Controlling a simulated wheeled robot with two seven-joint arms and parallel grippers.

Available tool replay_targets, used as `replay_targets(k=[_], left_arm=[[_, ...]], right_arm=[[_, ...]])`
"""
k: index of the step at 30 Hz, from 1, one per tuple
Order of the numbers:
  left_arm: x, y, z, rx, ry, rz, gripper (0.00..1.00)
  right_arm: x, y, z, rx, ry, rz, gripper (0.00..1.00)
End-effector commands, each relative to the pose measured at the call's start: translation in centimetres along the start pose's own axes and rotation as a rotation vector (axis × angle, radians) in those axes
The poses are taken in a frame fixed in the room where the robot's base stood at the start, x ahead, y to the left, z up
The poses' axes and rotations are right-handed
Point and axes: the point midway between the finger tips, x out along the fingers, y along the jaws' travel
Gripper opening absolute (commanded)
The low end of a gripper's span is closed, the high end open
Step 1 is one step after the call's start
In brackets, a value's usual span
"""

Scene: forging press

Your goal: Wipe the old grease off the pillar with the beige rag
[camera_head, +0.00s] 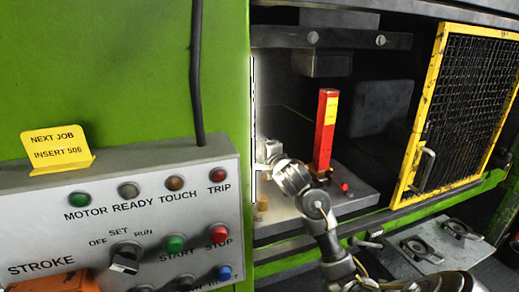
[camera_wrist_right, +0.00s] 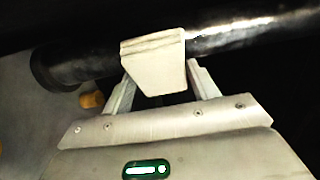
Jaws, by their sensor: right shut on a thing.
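The beige rag (camera_wrist_right: 153,62) shows in the right wrist view as a folded pad. It lies against the side of the pillar (camera_wrist_right: 225,38), a dark round bar that runs across the picture to a wider collar at the left. The pillar has glossy streaks right of the rag; I cannot tell old grease from plain shine there. My right gripper (camera_wrist_right: 157,88) is shut on the rag. In the head view my right wrist reaches in behind the green panel's edge, which hides most of the fingers, rag and pillar. My left gripper is in neither view.
A green press wall (camera_head: 110,60) and a grey control panel (camera_head: 150,215) fill the left. A red block (camera_head: 325,135) stands on the grey bed plate (camera_head: 350,198), right of my wrist. A yellow-framed mesh guard (camera_head: 462,105) stands at the right.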

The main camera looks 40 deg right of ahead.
Motion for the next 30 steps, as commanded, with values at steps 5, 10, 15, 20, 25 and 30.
replay_targets(k=[5, 10, 15, 20, 25, 30], left_arm=[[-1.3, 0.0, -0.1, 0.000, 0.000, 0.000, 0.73], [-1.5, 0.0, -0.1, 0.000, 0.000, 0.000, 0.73], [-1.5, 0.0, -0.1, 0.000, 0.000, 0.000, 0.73], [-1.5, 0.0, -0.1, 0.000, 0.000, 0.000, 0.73], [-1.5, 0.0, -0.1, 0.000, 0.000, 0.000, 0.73], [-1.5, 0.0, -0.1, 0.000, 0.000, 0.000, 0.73]], right_arm=[[-1.3, -1.1, -0.6, -0.001, 0.001, -0.001, 0.41], [-2.8, -1.7, -1.3, -0.005, 0.001, -0.003, 0.41], [-4.3, -2.4, -1.9, -0.005, 0.002, -0.002, 0.41], [-5.6, -3.2, -2.4, -0.005, 0.001, -0.003, 0.41], [-6.3, -3.5, -2.7, -0.003, 0.001, 0.000, 0.41], [-6.4, -3.5, -2.6, 0.000, 0.000, 0.000, 0.41]])
